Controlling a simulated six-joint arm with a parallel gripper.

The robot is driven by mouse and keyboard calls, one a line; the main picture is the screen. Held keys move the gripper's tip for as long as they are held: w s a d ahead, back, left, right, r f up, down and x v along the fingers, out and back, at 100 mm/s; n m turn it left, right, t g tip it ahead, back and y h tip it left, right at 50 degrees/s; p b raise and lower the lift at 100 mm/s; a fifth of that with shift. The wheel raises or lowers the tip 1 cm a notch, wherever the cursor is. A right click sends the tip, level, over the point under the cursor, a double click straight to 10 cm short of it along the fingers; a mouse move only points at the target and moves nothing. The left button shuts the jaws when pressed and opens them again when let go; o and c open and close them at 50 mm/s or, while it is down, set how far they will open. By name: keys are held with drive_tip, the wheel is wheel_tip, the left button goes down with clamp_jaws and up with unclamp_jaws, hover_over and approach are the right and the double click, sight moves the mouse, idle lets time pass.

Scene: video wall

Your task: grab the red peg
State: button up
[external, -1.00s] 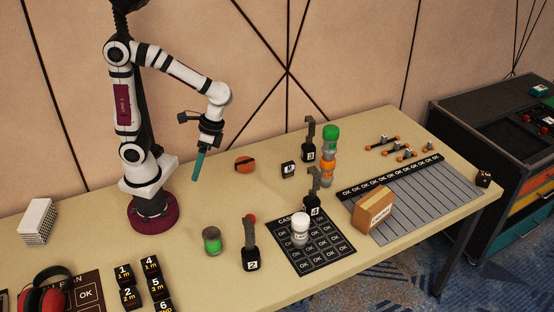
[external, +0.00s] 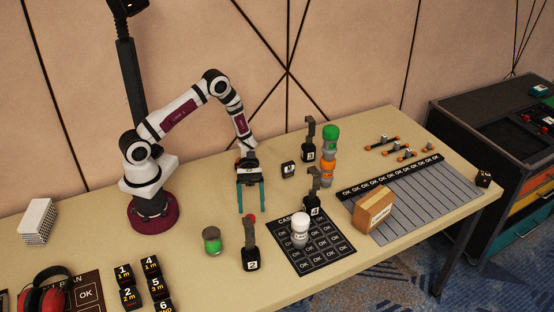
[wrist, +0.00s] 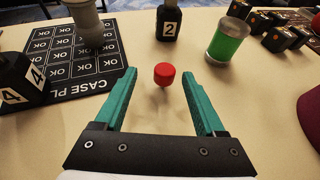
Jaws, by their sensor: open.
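The red peg (external: 251,217) shows as a small red top just behind the black holder marked 2 in the external view. In the wrist view the red peg (wrist: 164,76) stands in line with the gap between my fingertips, apart from both. My gripper (external: 251,210) is open and empty, with its teal fingers pointing down above the table close to the peg. In the wrist view my gripper (wrist: 159,73) has a finger to each side. How far the tips are above the peg is hard to tell.
Holder 2 (external: 251,258) stands just beyond the peg. A green jar (external: 212,241) is to its left. A white-capped bottle (external: 300,230) stands on the black case mat (external: 325,255), with holder 4 (external: 313,208) close by. Bare table lies around the peg.

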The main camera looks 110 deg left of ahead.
drive_tip(key=x, duration=0.3)
drive_tip(key=f+x, duration=0.1)
drive_tip(key=x, duration=0.1)
drive_tip(key=shift+s, duration=0.4)
clamp_jaws()
